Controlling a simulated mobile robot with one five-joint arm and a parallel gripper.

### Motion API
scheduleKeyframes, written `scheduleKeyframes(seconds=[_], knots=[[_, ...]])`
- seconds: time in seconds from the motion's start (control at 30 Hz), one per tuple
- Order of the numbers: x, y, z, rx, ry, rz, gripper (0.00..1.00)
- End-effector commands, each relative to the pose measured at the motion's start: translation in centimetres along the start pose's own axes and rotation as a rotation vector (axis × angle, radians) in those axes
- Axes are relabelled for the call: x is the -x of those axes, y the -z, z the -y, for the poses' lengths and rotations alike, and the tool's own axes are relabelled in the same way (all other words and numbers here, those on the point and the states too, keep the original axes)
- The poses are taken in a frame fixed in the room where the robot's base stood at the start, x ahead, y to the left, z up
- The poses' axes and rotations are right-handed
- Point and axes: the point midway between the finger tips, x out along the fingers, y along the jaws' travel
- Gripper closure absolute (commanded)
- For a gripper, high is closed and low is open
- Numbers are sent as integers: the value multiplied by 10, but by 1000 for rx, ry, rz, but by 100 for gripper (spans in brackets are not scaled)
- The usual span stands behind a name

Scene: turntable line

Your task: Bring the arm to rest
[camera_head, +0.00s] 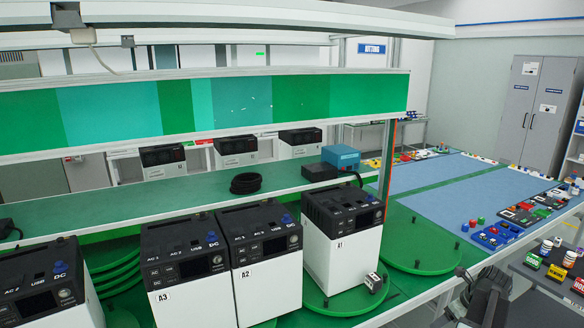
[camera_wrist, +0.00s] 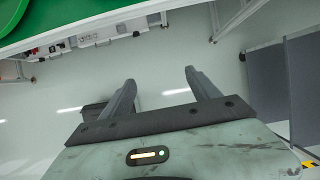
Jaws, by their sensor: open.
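My arm and gripper (camera_head: 478,284) show at the lower right of the head view, in front of the bench's near edge and beside a dark shelf of small items. In the wrist view my gripper (camera_wrist: 160,84) has its two dark fingers spread apart, with nothing between them. Beyond the fingers is bare pale floor. The fingers touch nothing that I can see.
White-and-black power units, such as A1 (camera_head: 342,240), stand on the left. A green turntable (camera_head: 418,242) is right of A1. Blue mats (camera_head: 490,187) and small coloured parts lie beyond. A dark shelf (camera_head: 540,277) is close at right.

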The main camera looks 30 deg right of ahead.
Motion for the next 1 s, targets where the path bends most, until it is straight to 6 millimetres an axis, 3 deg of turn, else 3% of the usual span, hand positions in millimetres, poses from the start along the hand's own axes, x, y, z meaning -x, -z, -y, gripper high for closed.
scheduleKeyframes(seconds=[0.23,0.37,0.57,0.67,0.77,0.9,1.0], knots=[[-16,-39,-23,67,-28,0,29],[-28,-69,-46,123,-51,0,29],[-53,-127,-106,245,-100,-2,29],[-68,-162,-155,336,-133,-10,29],[-86,-200,-226,472,-176,-27,29],[-104,-234,-344,795,-240,-56,29],[-110,-242,-423,1087,-283,-71,29]])
